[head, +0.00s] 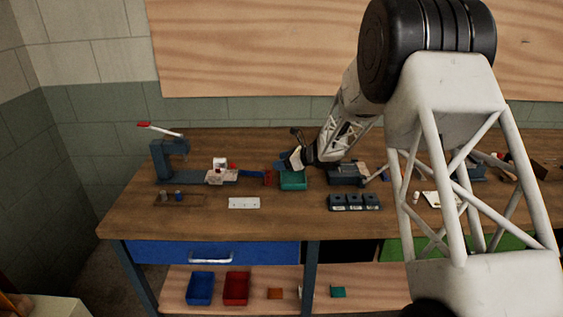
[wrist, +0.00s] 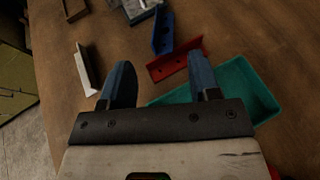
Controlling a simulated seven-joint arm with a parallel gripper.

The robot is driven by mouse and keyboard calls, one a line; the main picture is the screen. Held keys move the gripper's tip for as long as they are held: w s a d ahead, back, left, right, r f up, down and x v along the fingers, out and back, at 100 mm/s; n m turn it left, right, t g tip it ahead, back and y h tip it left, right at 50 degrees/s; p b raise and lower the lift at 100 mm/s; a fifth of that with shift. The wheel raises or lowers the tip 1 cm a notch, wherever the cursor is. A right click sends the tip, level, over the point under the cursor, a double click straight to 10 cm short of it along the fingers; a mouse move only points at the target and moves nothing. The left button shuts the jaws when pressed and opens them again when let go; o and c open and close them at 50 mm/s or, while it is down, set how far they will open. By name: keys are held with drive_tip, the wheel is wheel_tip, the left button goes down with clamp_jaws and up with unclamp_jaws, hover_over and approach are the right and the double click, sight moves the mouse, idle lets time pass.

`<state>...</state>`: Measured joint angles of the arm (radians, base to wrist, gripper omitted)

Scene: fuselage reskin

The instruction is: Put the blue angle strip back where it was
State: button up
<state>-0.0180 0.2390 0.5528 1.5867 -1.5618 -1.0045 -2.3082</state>
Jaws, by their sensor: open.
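The blue angle strip (wrist: 163,33) lies on the wooden bench in the wrist view, ahead of my gripper (wrist: 160,78). It also shows in the head view (head: 251,175), left of the teal tray. My gripper is open, with nothing seen between its two blue fingers. In the head view my gripper (head: 281,163) hangs above the bench at the teal tray's back edge. A red angle strip (wrist: 174,62) lies just beyond the fingertips, close to the blue strip. A white angle strip (wrist: 86,72) lies left of the left finger.
The teal tray (wrist: 240,78) sits under and right of the right finger. In the head view, a blue press with a red-tipped lever (head: 168,160) stands at the left. A white plate (head: 244,203) and dark blocks (head: 354,202) lie at the front.

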idle(0.4)
drive_tip(key=s+d+r+m+t+h, duration=0.2)
drive_tip(key=d+r+m+t+h, duration=0.15)
drive_tip(key=r+m, duration=0.35)
drive_tip(key=s+d+r+m+t+h, duration=0.3)
drive_tip(key=d+r+m, duration=0.1)
drive_tip(key=r+m, duration=0.3)
drive_tip(key=s+d+r+m+h, duration=0.3)
drive_tip(key=s+d+m, duration=0.1)
drive_tip(key=s+m, duration=0.3)
drive_tip(key=s+d+r+m+h, duration=0.3)
drive_tip(key=s+d+r+m, duration=0.15)
drive_tip(key=s+m, duration=0.2)
drive_tip(key=s+f+m+g, duration=0.1)
drive_tip(key=s+m+g, duration=0.2)
drive_tip(key=s+m, duration=0.4)
drive_tip(key=s+f+m+g, duration=0.2)
drive_tip(key=s+m, duration=0.6)
drive_tip(key=s, duration=1.2)
drive_tip(key=s+f+m+g, duration=0.1)
drive_tip(key=s+m+g, duration=0.3)
drive_tip(key=s, duration=0.9)
drive_tip(key=d+m, duration=0.1)
drive_tip(key=m, duration=0.2)
drive_tip(key=shift+s+f, duration=0.25)
drive_tip(key=shift+f, duration=0.05)
drive_tip(key=shift+c, duration=0.3)
